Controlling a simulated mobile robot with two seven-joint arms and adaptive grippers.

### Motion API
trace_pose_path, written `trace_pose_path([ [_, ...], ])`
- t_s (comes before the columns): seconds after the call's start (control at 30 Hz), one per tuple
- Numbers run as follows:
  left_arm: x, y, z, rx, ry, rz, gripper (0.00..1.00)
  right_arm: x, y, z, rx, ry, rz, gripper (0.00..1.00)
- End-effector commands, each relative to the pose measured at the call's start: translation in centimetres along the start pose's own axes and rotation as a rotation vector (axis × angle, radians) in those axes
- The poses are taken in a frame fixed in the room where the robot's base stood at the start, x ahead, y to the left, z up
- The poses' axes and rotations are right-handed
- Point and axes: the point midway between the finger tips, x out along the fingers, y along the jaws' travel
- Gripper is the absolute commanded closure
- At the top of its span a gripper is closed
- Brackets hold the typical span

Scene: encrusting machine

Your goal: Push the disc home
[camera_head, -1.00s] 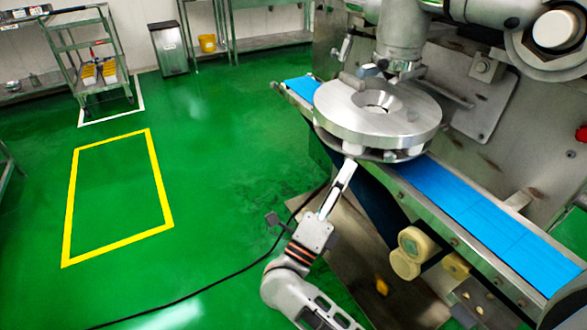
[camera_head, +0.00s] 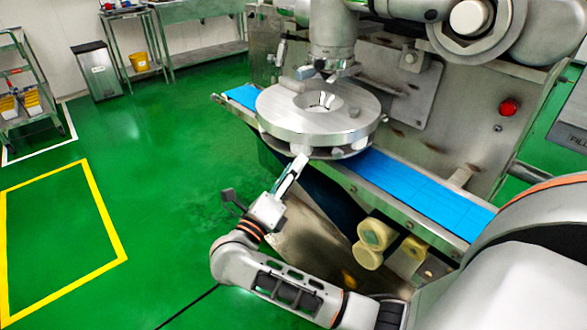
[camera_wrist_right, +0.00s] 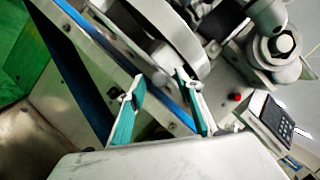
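The disc (camera_head: 285,121) is a thick, shiny metal ring with a hole in the middle. It sits level in the machine, above the blue conveyor belt (camera_head: 412,190). In the right wrist view the disc (camera_wrist_right: 168,28) shows in part at the top. My right gripper (camera_head: 296,165) is at the disc's near lower edge, pointing up at it; contact cannot be told. In the right wrist view its two teal-padded fingers (camera_wrist_right: 158,84) stand apart, with a grey rounded part visible between or beyond them. My left gripper is not in view.
The machine's steel body (camera_head: 385,95) with a red button (camera_head: 508,107) stands behind the belt. Cream rollers (camera_head: 376,234) sit below the belt's near side. Open green floor (camera_head: 150,150) lies to the left, with a bin (camera_head: 96,70) and a cart (camera_head: 30,100) farther back.

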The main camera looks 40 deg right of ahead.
Motion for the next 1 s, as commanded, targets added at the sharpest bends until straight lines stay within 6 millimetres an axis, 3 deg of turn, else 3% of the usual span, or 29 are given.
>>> trace_pose_path([
  [0.3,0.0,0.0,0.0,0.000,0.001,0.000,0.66,0.3,0.0,0.0,0.000,0.000,0.001,0.66],
  [0.43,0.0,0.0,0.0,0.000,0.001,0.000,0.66,0.3,0.0,0.0,0.000,0.000,0.001,0.99],
  [0.63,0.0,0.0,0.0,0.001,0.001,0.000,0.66,0.6,0.0,-0.2,-0.001,0.001,-0.001,1.00],
  [0.83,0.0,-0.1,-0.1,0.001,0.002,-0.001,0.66,3.7,0.0,-1.5,-0.003,0.000,-0.002,1.00],
  [1.0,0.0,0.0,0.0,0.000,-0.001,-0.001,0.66,4.8,0.0,-1.9,0.000,0.001,0.000,1.00],
])
